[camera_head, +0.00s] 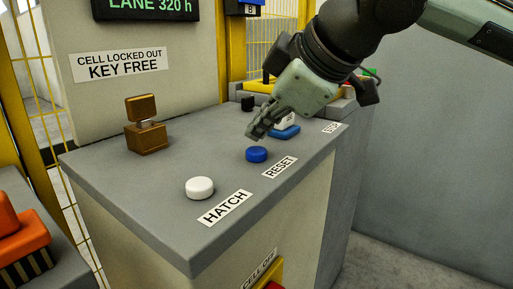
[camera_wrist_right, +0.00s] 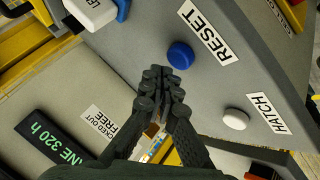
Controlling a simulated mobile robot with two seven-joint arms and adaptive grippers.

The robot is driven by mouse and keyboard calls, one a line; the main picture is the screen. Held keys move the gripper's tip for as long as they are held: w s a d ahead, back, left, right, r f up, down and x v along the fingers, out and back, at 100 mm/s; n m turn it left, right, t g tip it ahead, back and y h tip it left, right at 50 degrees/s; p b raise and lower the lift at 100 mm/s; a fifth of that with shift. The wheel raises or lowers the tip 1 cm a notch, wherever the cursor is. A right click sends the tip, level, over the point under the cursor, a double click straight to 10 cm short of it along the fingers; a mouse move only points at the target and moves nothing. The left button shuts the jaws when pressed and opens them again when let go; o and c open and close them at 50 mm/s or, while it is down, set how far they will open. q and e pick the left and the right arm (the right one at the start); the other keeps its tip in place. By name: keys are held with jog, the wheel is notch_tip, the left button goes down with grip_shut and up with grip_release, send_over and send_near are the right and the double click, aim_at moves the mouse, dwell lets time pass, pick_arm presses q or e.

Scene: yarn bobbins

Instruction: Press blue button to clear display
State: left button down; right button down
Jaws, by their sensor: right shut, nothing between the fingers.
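The blue button (camera_head: 256,154) sits on the grey console top (camera_head: 120,185), beside the label RESET (camera_head: 279,167). It also shows in the right wrist view (camera_wrist_right: 180,55), just beyond my fingertips. My right gripper (camera_head: 257,130) is shut and empty, above and slightly behind the button; a small gap shows between them. The display (camera_head: 145,9) is on the panel behind the console and reads "LANE 320 h" in green; its top is cut off. In the right wrist view the display (camera_wrist_right: 50,143) is partly seen. My left gripper is not in view.
A white button (camera_head: 199,188) stands by the label HATCH (camera_head: 225,207). A brown block device (camera_head: 146,125) stands at the back left. A blue-based white button (camera_head: 286,128) is partly hidden behind my right gripper. Orange objects (camera_head: 22,235) are at the left edge.

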aim_at(260, 151)
jog(key=shift+f, duration=0.1)
dwell(0.5)
jog(key=shift+f, duration=0.3)
jog(key=shift+f, duration=0.6)
dwell(0.6)
jog(key=shift+r, duration=0.1)
jog(key=shift+r+p, duration=0.9)
jog(key=shift+p, duration=0.25)
notch_tip(260, 151, up, 5)
jog(key=p, duration=0.5)
jog(key=shift+p, duration=0.3)
